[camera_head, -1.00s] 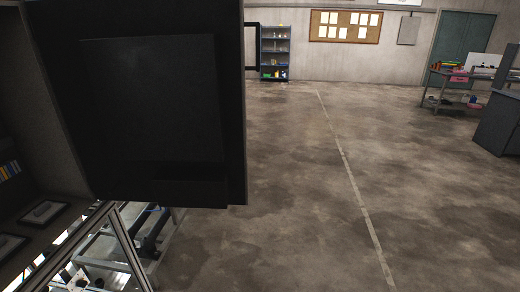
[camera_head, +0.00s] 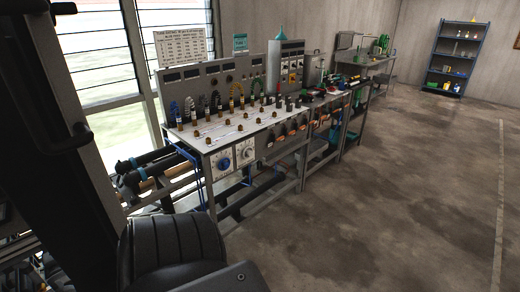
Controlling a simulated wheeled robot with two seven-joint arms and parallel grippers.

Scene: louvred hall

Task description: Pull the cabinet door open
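A dark, nearly black panel, which looks like the cabinet door (camera_head: 35,90), fills the left edge of the head view, seen very close and at a steep slant. A long dark bar handle (camera_head: 72,135) stands out from it, running from the top edge down to a bend near mid-height. The cabinet's inside is not in view. Neither gripper shows, and no fingers are seen on the handle. A dark ribbed part at the bottom left looks like one of my arm links.
A bench with an instrument panel (camera_head: 190,80), knobs and cables stands by the louvred windows (camera_head: 100,50). A further table (camera_head: 375,60) and a blue shelf (camera_head: 455,60) stand beyond it. The concrete floor (camera_head: 390,190) at the right is clear.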

